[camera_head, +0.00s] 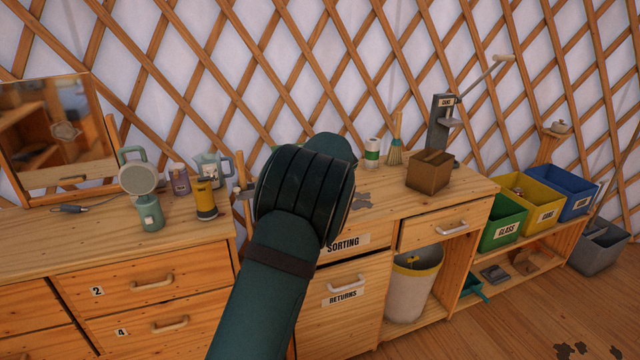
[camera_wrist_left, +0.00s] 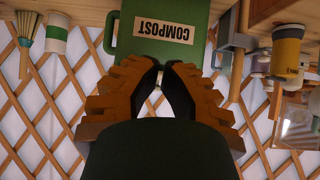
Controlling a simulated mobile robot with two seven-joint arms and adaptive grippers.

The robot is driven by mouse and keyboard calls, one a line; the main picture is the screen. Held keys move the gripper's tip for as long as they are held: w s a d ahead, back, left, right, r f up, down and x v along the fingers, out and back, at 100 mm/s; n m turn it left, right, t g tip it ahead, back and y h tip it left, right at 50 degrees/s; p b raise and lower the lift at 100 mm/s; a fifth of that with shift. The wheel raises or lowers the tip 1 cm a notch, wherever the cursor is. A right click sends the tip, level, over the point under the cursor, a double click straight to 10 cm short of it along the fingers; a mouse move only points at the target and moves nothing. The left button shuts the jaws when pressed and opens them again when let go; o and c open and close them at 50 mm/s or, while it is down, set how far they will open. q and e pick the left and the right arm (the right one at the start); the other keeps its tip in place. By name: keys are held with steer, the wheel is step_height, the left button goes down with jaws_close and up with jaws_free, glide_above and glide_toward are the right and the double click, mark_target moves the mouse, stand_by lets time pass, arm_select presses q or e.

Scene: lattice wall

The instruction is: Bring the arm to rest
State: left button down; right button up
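A dark green arm of mine (camera_head: 275,270) rises through the middle of the head view. Its thick banded joint hides what lies beyond it, so no gripper shows there. In the left wrist view, my left gripper (camera_wrist_left: 162,72) has brown stepped fingers with black pads, and the tips come together. I see nothing clearly held between them. Behind the tips is a green caddy (camera_wrist_left: 200,35) labelled COMPOST, upside down in this view. I cannot tell whether the tips touch it. My right gripper is in neither view.
On the worktop stand a yellow cup (camera_head: 205,200), a green lamp-like item (camera_head: 149,205), a brown box (camera_head: 429,172) and a small broom (camera_head: 396,145). Green, yellow and blue bins line the right shelf, the green one (camera_head: 503,222) labelled GLASS. The lattice wall stands close behind.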

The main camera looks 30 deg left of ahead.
arm_select(q)
steer(key=shift+s+d+f, duration=0.2)
steer(key=shift+s+d, duration=0.1)
steer(key=s+d+f+m+g+h, duration=0.15)
steer(key=s+d+f, duration=0.3)
steer(key=f, duration=0.45)
steer(key=s+d+f+m+g+h, duration=0.1)
steer(key=s+d+f+h, duration=0.3)
steer(key=f, duration=0.5)
steer(key=s+d+f+m+g+h, duration=0.1)
steer(key=s+d+f+m, duration=0.1)
steer(key=s+d+f, duration=0.45)
steer(key=s+d+f+m+g+h, duration=0.1)
steer(key=s+d+f+h, duration=0.1)
steer(key=s+d+f, duration=0.2)
steer(key=s+d+f+m+g+h, duration=0.1)
steer(key=s+d+f+m+h, duration=0.1)
steer(key=s+d, duration=0.8)
steer(key=s+f, duration=0.1)
steer(key=s, duration=0.7)
steer(key=shift+s+d+f, duration=0.3)
steer(key=shift+d+f, duration=0.1)
steer(key=shift+h, duration=0.25)
